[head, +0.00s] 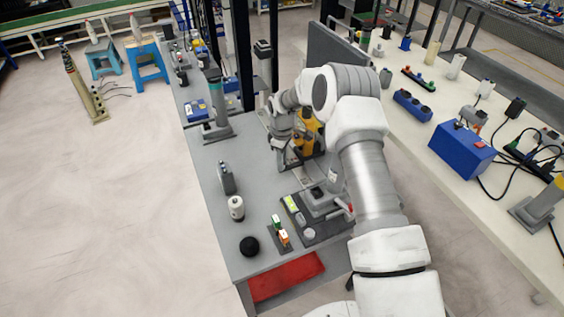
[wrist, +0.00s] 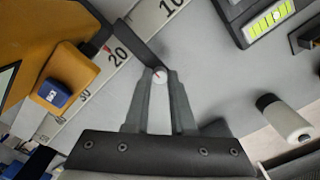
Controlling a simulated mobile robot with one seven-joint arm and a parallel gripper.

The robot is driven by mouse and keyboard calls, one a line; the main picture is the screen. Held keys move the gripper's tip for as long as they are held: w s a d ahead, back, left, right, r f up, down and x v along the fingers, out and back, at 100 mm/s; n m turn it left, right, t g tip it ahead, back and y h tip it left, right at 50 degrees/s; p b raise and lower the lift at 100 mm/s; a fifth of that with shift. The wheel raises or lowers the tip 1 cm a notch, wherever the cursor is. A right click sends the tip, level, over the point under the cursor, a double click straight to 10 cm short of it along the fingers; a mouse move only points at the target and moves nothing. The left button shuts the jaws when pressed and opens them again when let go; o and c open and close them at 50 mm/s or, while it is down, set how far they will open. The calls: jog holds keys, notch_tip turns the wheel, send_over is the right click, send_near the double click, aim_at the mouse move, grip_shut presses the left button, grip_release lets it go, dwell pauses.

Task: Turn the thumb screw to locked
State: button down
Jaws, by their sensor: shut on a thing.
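A dark flat arm (wrist: 143,45) lies just beyond the screw, above a white scale (wrist: 118,55) with numbers such as 10 and 20. An orange body (wrist: 70,80) with a blue button stands to the left. In the head view my gripper (head: 284,163) is low at the bench beside the orange device (head: 307,138); the screw is hidden there.
A grey instrument with a green display (head: 291,203) stands nearer on the bench (head: 208,165). A white bottle (head: 236,208), a black ball (head: 249,246) and small coloured blocks (head: 280,236) stand near the bench's front. Bare bench surface lies left of my gripper.

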jog(key=m+b, duration=0.3)
jog(key=shift+f, duration=0.2)
jog(key=m+b, duration=0.1)
jog(key=m, duration=0.2)
jog(key=shift+r+b, duration=0.1)
jog(key=shift+b, duration=0.2)
jog(key=m+b, duration=0.1)
jog(key=m, duration=0.3)
jog(key=m+b, duration=0.1)
jog(key=m, duration=0.3)
jog(key=shift+r, duration=0.1)
jog(key=m+b, duration=0.1)
jog(key=m, duration=0.4)
jog(key=shift+m, duration=2.3)
jog(key=c, duration=0.8)
grip_release()
